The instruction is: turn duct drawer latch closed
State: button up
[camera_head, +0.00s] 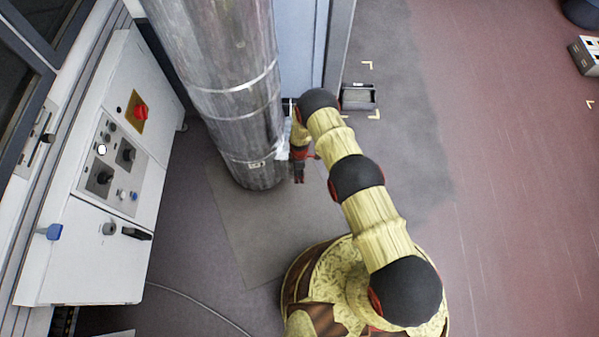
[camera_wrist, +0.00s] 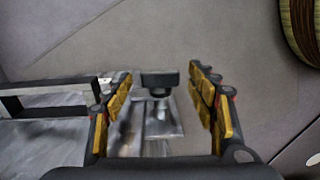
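A large grey metal duct (camera_head: 225,90) stands upright left of my arm in the head view, with bands around it and a small label low down. My gripper (camera_head: 299,172) is beside the duct's right side near its lower part. In the wrist view my gripper (camera_wrist: 162,100) is open, with its padded fingers spread apart. A small dark latch-like knob (camera_wrist: 159,79) on a metal plate shows between the fingers, and no finger visibly touches it. A dark rectangular frame (camera_wrist: 45,87), perhaps the drawer handle, lies left of the fingers. I cannot make out the latch in the head view.
A white control cabinet (camera_head: 60,245) with a red switch (camera_head: 141,111) and knobs stands at the left. A small dark tray (camera_head: 357,94) lies on the floor behind my arm. The reddish floor (camera_head: 500,200) at the right is mostly clear.

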jog(key=shift+c, duration=1.2)
jog(key=c, duration=0.9)
jog(key=shift+t, duration=0.4)
jog(key=o, duration=1.1)
jog(key=shift+c, duration=0.2)
jog(key=shift+o, duration=0.6)
jog(key=shift+r, duration=0.15)
notch_tip(320, 180, up, 12)
jog(key=shift+s, duration=0.2)
jog(key=shift+f, duration=0.2)
